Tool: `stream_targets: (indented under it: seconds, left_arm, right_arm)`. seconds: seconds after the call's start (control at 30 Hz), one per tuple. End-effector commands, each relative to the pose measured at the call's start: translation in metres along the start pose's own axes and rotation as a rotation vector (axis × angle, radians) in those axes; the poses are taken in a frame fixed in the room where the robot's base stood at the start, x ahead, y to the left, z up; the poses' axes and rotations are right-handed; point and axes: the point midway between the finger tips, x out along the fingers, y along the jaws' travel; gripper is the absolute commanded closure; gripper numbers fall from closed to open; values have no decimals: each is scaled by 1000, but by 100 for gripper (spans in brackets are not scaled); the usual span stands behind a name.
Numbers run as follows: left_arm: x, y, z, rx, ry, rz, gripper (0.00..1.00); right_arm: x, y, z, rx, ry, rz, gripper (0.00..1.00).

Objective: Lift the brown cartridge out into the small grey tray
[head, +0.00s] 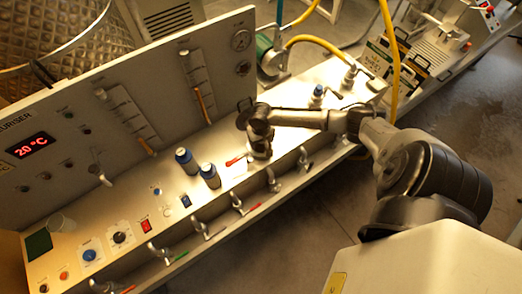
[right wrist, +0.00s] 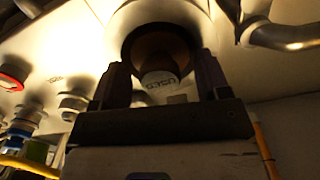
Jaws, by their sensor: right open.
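In the right wrist view, a brown round body (right wrist: 155,46), which looks like the brown cartridge, shows inside a pale round opening (right wrist: 165,10). A white labelled disc (right wrist: 158,82) shows at its near side; the lettering is upside down. My right gripper (right wrist: 160,72) is open, with one dark finger on each side of the brown body. I cannot tell whether the fingers touch it. In the head view, my right gripper (head: 259,150) is low over the bench, and the cartridge is hidden there. I cannot make out the small grey tray. My left gripper is not in view.
Two blue-capped cylinders (head: 198,167) stand left of my right gripper. Several metal taps (head: 238,205) line the bench's front edge. An upright panel (head: 120,105) stands behind. A yellow hose (head: 391,45) hangs at the right. The floor in front (head: 285,235) is clear.

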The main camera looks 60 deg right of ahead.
Motion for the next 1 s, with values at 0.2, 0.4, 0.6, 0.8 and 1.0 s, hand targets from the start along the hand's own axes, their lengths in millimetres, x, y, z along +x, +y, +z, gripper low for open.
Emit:
stream_targets:
  seconds: [0.2,0.4,0.6,0.8,1.0]
  left_arm:
    - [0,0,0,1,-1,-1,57]
    - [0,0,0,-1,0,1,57]
    - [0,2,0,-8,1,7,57]
    - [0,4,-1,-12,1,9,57]
    - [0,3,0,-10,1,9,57]
  right_arm:
    - [0,0,0,0,0,0,35]
    - [0,0,0,0,0,0,54]
    - [0,0,0,-1,0,0,74]
    - [0,0,0,-1,0,0,93]
    - [0,0,0,-1,0,0,100]
